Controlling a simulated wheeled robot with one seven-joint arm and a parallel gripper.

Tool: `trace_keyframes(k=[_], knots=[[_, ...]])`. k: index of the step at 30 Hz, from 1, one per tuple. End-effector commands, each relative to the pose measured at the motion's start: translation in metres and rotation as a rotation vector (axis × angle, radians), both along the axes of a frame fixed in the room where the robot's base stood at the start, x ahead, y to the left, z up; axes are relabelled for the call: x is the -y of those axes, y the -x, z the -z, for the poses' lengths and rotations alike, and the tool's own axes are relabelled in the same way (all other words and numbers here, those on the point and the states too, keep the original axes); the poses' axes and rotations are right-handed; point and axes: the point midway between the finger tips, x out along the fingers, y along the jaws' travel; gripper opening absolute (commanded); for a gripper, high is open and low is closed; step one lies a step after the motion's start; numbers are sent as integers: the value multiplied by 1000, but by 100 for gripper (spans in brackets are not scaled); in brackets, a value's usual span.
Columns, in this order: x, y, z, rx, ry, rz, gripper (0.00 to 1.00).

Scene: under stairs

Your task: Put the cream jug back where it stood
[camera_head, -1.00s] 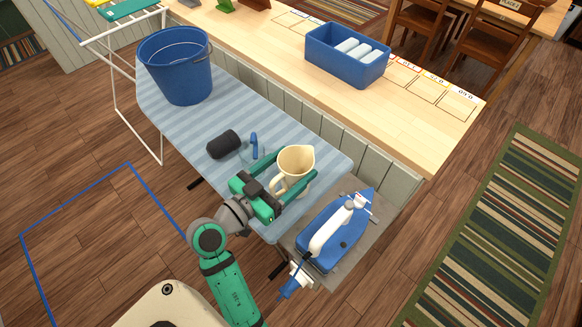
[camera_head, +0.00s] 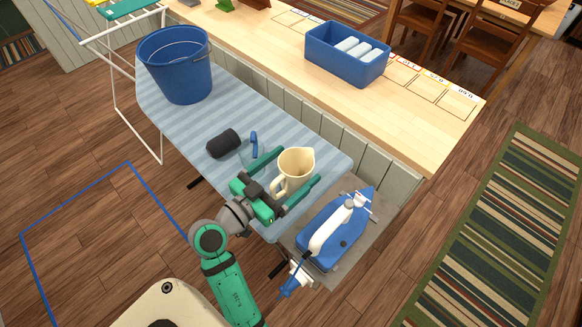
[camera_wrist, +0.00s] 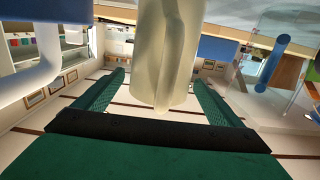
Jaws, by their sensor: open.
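The cream jug (camera_head: 296,163) stands upright on the striped ironing board (camera_head: 226,109), near its right end, with its handle toward my gripper. My gripper (camera_head: 292,167) is open, one finger on each side of the jug. In the wrist view the jug (camera_wrist: 169,50) hangs large between the two spread fingers, with a gap to each. Whether the jug's base touches the board is partly hidden by the gripper.
A blue iron (camera_head: 335,232) rests just right of the jug. A clear container with a blue handle (camera_head: 254,145), a dark roll (camera_head: 223,143) and a blue bucket (camera_head: 178,66) stand left along the board. A counter (camera_head: 270,50) with a blue bin (camera_head: 346,62) lies behind.

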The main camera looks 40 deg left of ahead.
Motion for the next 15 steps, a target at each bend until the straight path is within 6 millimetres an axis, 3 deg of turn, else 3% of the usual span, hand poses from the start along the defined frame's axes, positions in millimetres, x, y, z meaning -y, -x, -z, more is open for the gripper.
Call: trace_keyframes(k=[5, 15], knots=[[-2, 14, -4, 0, 0, -4, 90], [-7, 81, -6, -1, 0, -3, 90]])
